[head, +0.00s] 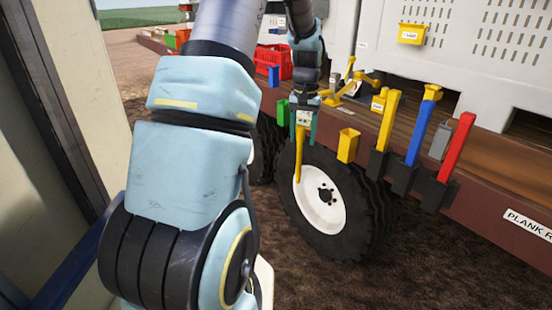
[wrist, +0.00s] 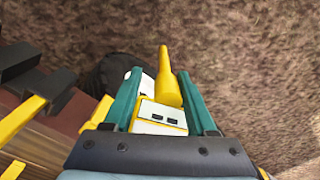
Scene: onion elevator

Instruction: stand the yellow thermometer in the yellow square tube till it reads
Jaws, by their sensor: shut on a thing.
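My gripper (head: 303,128) is shut on the yellow thermometer (head: 299,160), in front of the wheel in the head view. The thermometer's pale display head sits between the fingers and its yellow stem points down, close to upright. The wrist view shows the gripper (wrist: 160,80) with teal fingers on both sides of the head (wrist: 160,118) and the yellow stem (wrist: 164,75) reaching out past them. The yellow square tube (head: 348,146) is on the side of the plank edge, right of the thermometer and apart from it. The inside of the tube is not visible.
A green tube (head: 283,112) is left of my gripper, and a blue one (head: 274,76) is farther back. Yellow, blue and red (head: 457,146) posts stand in black holders at right. A wheel (head: 320,195) is behind the thermometer. Bare soil lies below.

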